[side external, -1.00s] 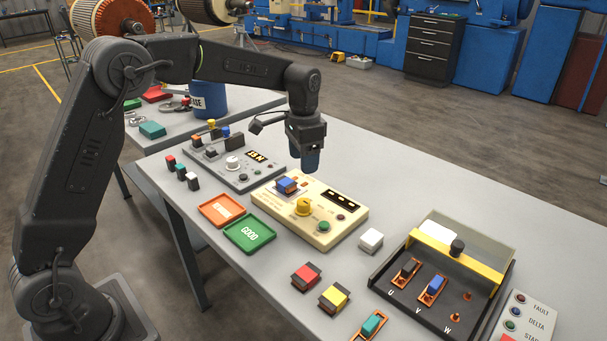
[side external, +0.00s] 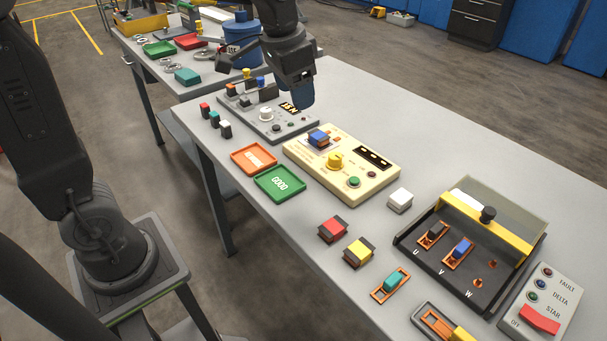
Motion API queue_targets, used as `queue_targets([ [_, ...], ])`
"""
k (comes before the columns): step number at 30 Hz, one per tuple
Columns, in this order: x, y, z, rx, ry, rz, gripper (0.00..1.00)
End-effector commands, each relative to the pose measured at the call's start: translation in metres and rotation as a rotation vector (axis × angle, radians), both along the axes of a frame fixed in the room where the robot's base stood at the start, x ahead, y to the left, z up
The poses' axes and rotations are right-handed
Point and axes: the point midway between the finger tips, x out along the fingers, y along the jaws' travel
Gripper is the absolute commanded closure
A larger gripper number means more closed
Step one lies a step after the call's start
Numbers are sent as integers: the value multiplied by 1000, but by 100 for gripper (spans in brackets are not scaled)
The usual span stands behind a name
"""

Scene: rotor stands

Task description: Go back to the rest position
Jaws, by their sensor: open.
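My gripper (side external: 300,95) hangs above the far part of the table, pointing down, in front of the grey instrument box (side external: 268,115) from this view. It is open, with dark blue fingers seen nearly edge-on, and I see nothing held in it. The cream tester (side external: 368,185) is to its lower right and stands apart from it. A blue-topped block (side external: 319,138) sits in the tester's socket, beside a yellow knob (side external: 335,160). My upper arm is cut off by the top edge of the view.
An orange tray (side external: 254,160) and a green GOOD tray (side external: 279,184) lie empty left of the tester. Red (side external: 332,229) and yellow (side external: 358,253) blocks, a white block (side external: 400,200), and a dark stand (side external: 425,262) with a yellow bar occupy the front right. The far-right tabletop is clear.

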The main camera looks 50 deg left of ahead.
Motion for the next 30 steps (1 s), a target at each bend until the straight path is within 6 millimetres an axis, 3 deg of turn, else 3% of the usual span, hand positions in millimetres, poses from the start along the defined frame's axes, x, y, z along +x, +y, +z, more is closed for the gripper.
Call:
queue_targets([
  [1, -22, -2, 6, -5, -34, 21, 39],
  [6, -86, -6, 8, -30, -130, 98, 39],
  [13, -149, -9, -12, -67, -234, 179, 39],
  [19, -169, -10, -24, -84, -271, 209, 39],
  [30, -170, -10, -25, -85, -271, 212, 39],
])
